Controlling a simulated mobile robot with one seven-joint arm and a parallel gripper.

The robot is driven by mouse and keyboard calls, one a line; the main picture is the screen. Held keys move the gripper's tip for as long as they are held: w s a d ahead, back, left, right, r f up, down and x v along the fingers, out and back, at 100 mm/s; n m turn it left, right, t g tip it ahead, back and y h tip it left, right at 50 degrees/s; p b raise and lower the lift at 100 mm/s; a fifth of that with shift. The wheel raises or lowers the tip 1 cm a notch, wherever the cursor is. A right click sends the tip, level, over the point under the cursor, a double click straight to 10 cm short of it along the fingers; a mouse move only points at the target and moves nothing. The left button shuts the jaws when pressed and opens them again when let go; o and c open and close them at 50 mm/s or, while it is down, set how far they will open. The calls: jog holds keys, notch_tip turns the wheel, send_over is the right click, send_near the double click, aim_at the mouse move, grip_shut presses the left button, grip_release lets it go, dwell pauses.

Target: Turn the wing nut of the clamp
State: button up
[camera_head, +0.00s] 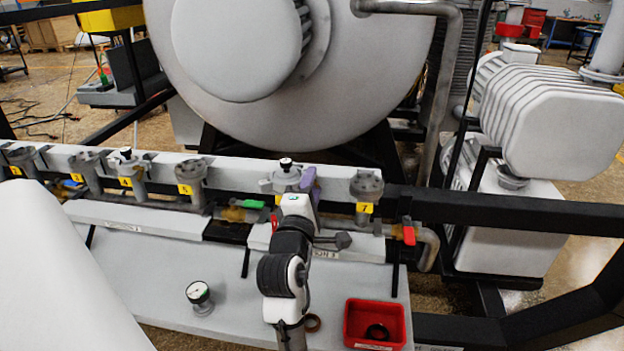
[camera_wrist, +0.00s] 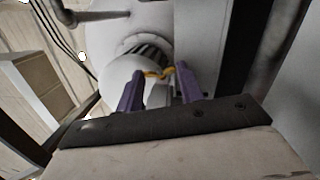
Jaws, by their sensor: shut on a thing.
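My gripper (camera_wrist: 160,73) shows two purple fingers in the wrist view. They are closed on a small yellow-orange piece, the wing nut (camera_wrist: 156,74), which spans the gap between the tips. My own arm hides the wing nut and most of the clamp there, so I cannot tell the nut's angle.
Port 5 (camera_head: 190,172) stands to the left and port 7 (camera_head: 366,188) close on the right. A red-handled valve (camera_head: 408,233) is beyond it. A loose gauge (camera_head: 199,294), a dark ring (camera_head: 312,323) and a red bin (camera_head: 352,322) are on the bench. The large furnace vessel (camera_head: 350,80) rises behind.

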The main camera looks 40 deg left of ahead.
jog(key=m+p, duration=0.1)
jog(key=p, duration=0.1)
jog(key=m+g+h+p, duration=0.1)
jog(key=p, duration=0.1)
jog(key=shift+r+g, duration=0.2)
jog(key=shift+g, duration=0.1)
jog(key=o, duration=1)
jog(key=shift+s, duration=0.1)
jog(key=p+v, duration=0.5)
jog(key=v, duration=0.8)
jog(key=shift+s, duration=0.3)
